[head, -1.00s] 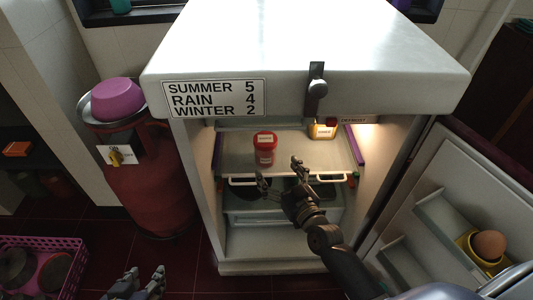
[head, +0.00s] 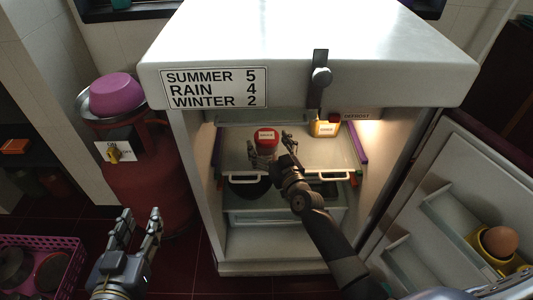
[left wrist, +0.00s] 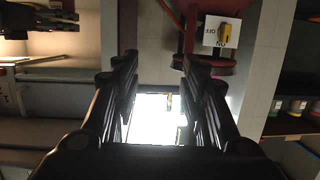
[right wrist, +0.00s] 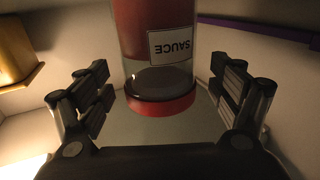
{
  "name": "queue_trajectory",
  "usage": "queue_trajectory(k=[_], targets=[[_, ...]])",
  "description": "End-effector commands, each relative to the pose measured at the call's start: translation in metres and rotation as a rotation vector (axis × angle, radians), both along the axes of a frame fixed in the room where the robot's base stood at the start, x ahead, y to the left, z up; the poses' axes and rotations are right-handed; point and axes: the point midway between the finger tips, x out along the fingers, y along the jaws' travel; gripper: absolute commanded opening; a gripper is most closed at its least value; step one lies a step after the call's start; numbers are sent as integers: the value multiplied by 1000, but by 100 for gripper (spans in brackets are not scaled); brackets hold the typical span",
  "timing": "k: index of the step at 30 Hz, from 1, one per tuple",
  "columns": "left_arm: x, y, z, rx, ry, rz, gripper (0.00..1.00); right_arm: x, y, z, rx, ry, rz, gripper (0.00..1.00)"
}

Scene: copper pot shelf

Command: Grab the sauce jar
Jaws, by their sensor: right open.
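The sauce jar (head: 266,141) has a red lid and a white label and stands on the upper shelf inside the open fridge. In the right wrist view the jar (right wrist: 155,55) shows its "SAUCE" label and lies between the two spread fingers, with a gap on each side. My right gripper (head: 269,146) is open at the jar, with a finger on either side of it; it also shows in the right wrist view (right wrist: 165,98). My left gripper (head: 141,222) is open and empty outside the fridge, at the lower left; its fingers are apart in the left wrist view (left wrist: 160,75).
A yellow container (head: 325,128) with a dark red lid stands right of the jar on the same shelf. A black pot (head: 247,187) sits below the shelf. The fridge door (head: 440,215) is open at the right. A red gas cylinder (head: 150,180) stands at the left.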

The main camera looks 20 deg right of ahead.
Motion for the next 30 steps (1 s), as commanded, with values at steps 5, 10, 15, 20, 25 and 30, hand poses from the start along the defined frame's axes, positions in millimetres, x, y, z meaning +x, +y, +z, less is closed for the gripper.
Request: queue_trajectory(k=[5, 10, 15, 20, 25, 30], targets=[[6, -5, 19, -26, -104, -7, 40, 14, 1, -1, 0, 0, -1, 86], [7, -6, 26, -33, -130, -8, 40, 16, 1, -1, 0, 2, -1, 86], [7, -6, 26, -33, -129, -8, 40, 16, 1, -1, -1, 1, -1, 84], [7, -6, 26, -33, -129, -8, 40, 16, 1, 0, 0, 1, -1, 47], [7, -6, 26, -33, -129, -8, 40, 16, 1, 1, 0, -3, -2, 26], [7, -6, 26, -33, -129, -8, 40, 16, 1, 1, 0, -2, -2, 26]])
